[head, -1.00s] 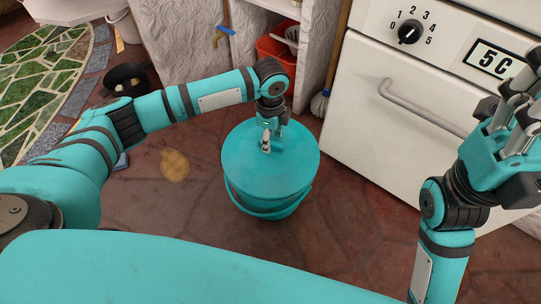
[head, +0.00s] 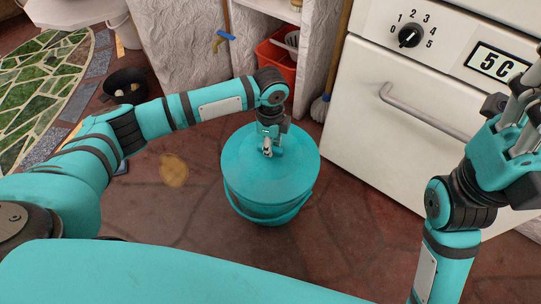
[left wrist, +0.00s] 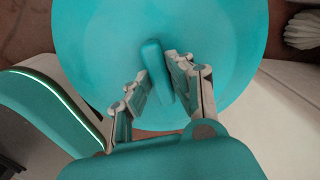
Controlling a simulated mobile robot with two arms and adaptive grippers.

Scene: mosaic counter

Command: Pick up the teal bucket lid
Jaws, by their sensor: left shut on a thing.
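The teal bucket lid (head: 270,180) is round and lies on top of the teal bucket (head: 265,214) on the floor, in the middle of the head view. It fills much of the left wrist view (left wrist: 215,35), with a raised bar handle (left wrist: 155,65) at its middle. My left gripper (head: 267,152) comes down from above and is shut on this handle, one finger on each side. I see no clear gap between lid and bucket. My right gripper (head: 522,110) is raised at the right edge, away from the lid, and its fingertips are partly cut off.
A white oven (head: 410,120) with a bar handle stands right of the bucket. Behind are a red bin (head: 277,64) and a broom (head: 321,106). A dark pot (head: 125,84) lies at the left. The floor in front of the bucket is open.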

